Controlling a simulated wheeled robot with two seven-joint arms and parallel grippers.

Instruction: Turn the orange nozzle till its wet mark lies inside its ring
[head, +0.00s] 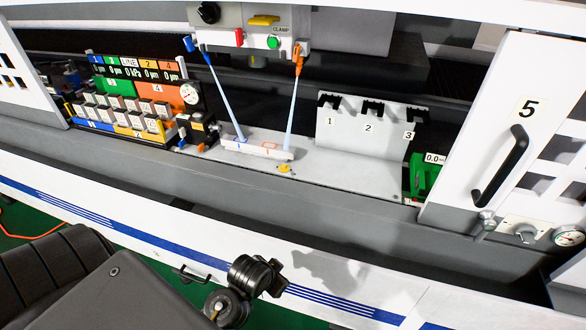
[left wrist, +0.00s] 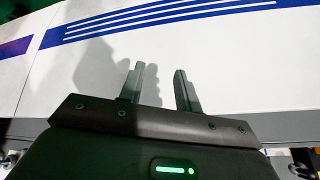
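The orange nozzle (head: 298,58) hangs at the right end of the overhead clamp housing. A pale blue jet (head: 292,115) runs from it down to the right end of a white workpiece (head: 255,149). The orange ring mark (head: 268,147) lies on the workpiece, left of where this jet lands. The wet mark itself is too small to make out. My left gripper (head: 278,277) is low in front of the machine, far from the nozzle. In the left wrist view its two fingers (left wrist: 158,88) are apart and empty, above the white striped panel. My right gripper is not in view.
A blue nozzle (head: 189,44) with its own jet hangs at left. A labelled button panel (head: 125,95) stands on the left, a white numbered rack (head: 368,125) and green gauge (head: 424,176) on the right. A white door (head: 505,110) marked 5 borders the opening.

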